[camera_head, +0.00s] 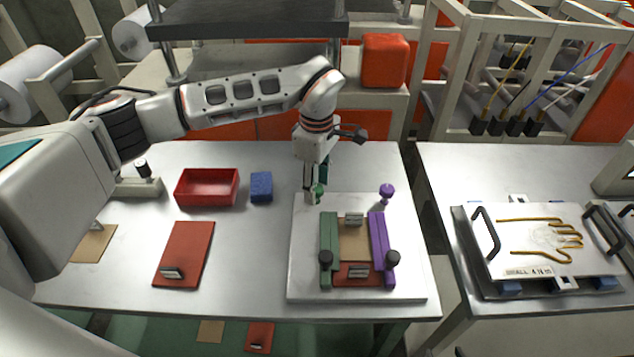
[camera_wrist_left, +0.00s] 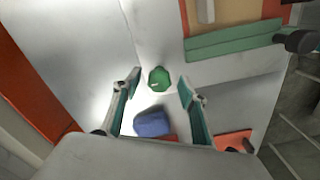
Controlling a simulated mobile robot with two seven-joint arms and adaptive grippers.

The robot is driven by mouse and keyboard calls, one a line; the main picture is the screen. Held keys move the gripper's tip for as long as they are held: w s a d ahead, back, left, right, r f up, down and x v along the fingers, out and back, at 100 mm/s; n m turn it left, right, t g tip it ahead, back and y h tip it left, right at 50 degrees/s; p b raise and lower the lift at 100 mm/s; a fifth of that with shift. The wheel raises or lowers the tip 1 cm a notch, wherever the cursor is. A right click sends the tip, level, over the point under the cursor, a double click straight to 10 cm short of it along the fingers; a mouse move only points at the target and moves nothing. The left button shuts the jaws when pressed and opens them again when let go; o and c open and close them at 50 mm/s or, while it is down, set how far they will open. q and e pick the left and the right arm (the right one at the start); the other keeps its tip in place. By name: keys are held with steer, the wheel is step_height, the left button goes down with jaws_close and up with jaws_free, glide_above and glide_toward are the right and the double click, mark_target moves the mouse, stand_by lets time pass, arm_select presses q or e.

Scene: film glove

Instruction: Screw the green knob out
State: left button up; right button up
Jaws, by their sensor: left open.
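The green knob (camera_head: 318,192) stands at the upper left of the white plate (camera_head: 303,270), beside the far end of the green bar (camera_head: 327,235). My left gripper (camera_head: 313,192) points down at the green knob from above, and its fingers partly hide the knob in the head view. In the left wrist view the green knob (camera_wrist_left: 159,79) shows between and beyond the two open fingers of my left gripper (camera_wrist_left: 160,90), with a gap on both sides. My right gripper is not in either view.
A purple knob (camera_head: 386,193) stands at the right, by the purple bar (camera_head: 377,235). A blue block (camera_head: 261,187) and a red tray (camera_head: 207,204) lie to the left. A red plate (camera_head: 186,250) lies nearer. A second table (camera_head: 440,180) holds a hand-shaped form plate.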

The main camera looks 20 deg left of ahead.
arm_select(q)
steer(key=c, duration=1.1)
